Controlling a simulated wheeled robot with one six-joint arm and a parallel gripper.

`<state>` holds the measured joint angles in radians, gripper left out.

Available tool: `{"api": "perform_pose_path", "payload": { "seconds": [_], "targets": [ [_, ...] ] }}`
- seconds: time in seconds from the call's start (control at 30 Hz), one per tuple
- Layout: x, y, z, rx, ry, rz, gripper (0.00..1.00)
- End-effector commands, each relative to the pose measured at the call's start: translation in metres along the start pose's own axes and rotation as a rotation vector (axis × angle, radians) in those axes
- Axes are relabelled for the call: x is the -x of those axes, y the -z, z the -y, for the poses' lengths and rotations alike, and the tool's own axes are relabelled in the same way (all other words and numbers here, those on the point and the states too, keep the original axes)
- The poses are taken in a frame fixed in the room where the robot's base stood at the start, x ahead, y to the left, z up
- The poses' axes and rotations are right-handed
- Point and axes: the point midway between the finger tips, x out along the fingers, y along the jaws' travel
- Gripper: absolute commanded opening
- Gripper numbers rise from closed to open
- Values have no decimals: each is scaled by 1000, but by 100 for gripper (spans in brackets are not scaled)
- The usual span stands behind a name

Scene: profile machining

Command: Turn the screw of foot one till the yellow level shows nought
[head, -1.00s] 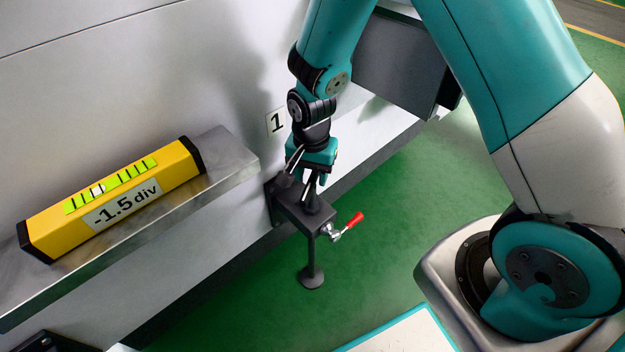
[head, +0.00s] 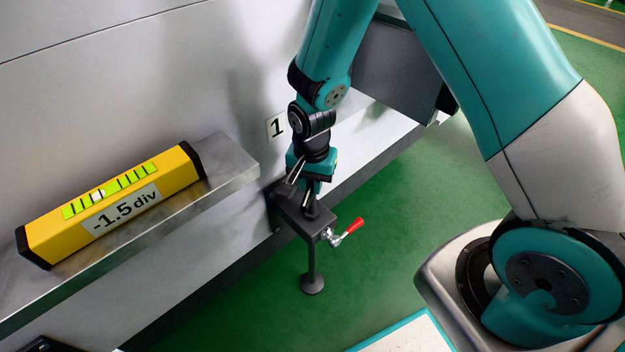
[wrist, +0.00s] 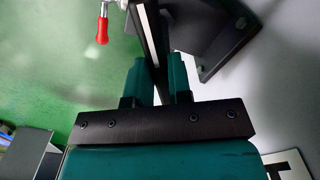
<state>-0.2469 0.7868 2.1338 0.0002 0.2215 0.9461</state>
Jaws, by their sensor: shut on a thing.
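The yellow level (head: 60,234) lies on a metal ledge at the left in the head view. Its label reads -1.5 div, and its pale bubble (head: 98,195) sits left of the middle of the green scale. Foot one (head: 312,262) is a dark bracket with a post and round pad, below the sign "1" (head: 276,127). My gripper (head: 309,187) is above the bracket, pointing down, shut on the foot's screw. The screw is mostly hidden by the fingers. The wrist view shows both teal fingers (wrist: 160,78) close together over the bracket.
A red-handled clamp lever (head: 350,228) sticks out right of the bracket; it also shows in the wrist view (wrist: 102,30). The metal ledge (head: 228,160) ends left of my gripper. A grey box (head: 400,65) is on the machine behind.

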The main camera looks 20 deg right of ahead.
Motion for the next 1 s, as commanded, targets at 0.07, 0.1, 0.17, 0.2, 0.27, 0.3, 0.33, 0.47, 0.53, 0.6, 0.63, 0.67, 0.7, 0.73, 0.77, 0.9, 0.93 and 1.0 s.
{"api": "perform_pose_path", "payload": {
  "seconds": [0.07, 0.1, 0.17, 0.2, 0.27, 0.3, 0.33, 0.47, 0.53, 0.6, 0.63, 0.67, 0.7, 0.73, 0.77, 0.9, 0.93, 1.0],
  "targets": [
    [2, 0, 0, 31, 1, 0, 0],
    [2, 0, 0, 51, 1, 0, 0],
    [3, 0, 0, 87, 1, 0, 0],
    [3, 0, 0, 114, 0, 1, 0],
    [3, 0, 0, 160, 0, 1, 0],
    [3, 0, 0, 192, 0, 1, 0],
    [4, 0, 0, 218, 1, 0, 0],
    [4, 0, 1, 330, 1, 0, 0],
    [4, 0, 1, 390, 1, 0, 0],
    [3, 0, 1, 447, 1, 0, 0],
    [3, 0, 1, 472, 1, 0, 0],
    [3, 0, 1, 495, 1, 0, 0],
    [3, 0, 1, 524, 2, -1, 0],
    [3, 0, 1, 544, 2, -1, 0],
    [3, 0, 1, 565, 1, -1, 0],
    [2, 0, 0, 646, 1, 0, 0],
    [2, 0, 1, 660, 1, 0, 0],
    [2, 0, 1, 689, 1, -1, 0]
  ]
}}
